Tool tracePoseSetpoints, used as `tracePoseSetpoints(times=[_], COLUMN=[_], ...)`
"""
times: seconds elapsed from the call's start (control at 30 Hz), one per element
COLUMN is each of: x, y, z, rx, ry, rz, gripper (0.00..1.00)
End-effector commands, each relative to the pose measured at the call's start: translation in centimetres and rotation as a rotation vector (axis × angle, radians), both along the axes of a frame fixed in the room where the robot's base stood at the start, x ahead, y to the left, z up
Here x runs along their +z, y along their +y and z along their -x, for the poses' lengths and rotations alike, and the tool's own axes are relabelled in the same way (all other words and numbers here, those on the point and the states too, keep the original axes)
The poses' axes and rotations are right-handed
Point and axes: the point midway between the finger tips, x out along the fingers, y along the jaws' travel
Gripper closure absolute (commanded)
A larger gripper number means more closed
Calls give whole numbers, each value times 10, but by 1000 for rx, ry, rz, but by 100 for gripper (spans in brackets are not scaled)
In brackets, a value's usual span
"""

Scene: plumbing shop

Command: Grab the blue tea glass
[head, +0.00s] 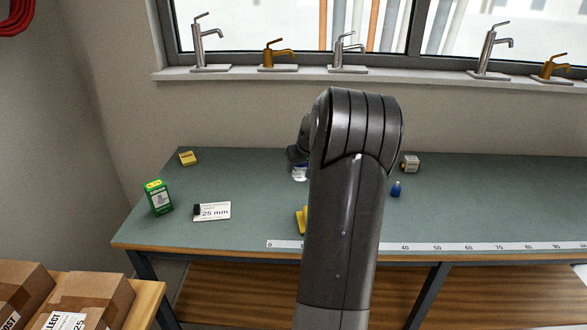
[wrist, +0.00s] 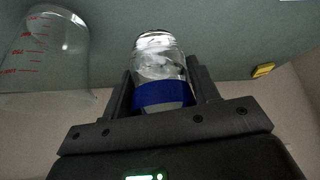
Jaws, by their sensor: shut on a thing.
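The blue tea glass (wrist: 161,94) is clear with a broad blue band, and it sits between the two dark fingers of my gripper (wrist: 160,86) in the wrist view. The fingers close on it from both sides, around the blue band. In the head view a small part of the glass (head: 300,174) shows just left of my arm, below the dark gripper (head: 298,157). My arm hides most of the gripper there. I cannot tell whether the glass touches the bench.
A clear beaker with red marks (wrist: 45,50) stands close beside my gripper in the wrist view. The green bench (head: 250,185) holds a yellow box (head: 188,158), green box (head: 158,196), 25 mm card (head: 212,211), blue bottle (head: 396,189) and small carton (head: 410,163). Its right side is mostly clear.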

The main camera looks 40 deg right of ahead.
Motion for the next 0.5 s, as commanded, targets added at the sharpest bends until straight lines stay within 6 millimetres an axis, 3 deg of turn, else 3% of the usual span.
tracePoseSetpoints(times=[0.5], x=[11], y=[-7], z=[15], rx=[0], ry=[-1], rz=[-1], gripper=[71])
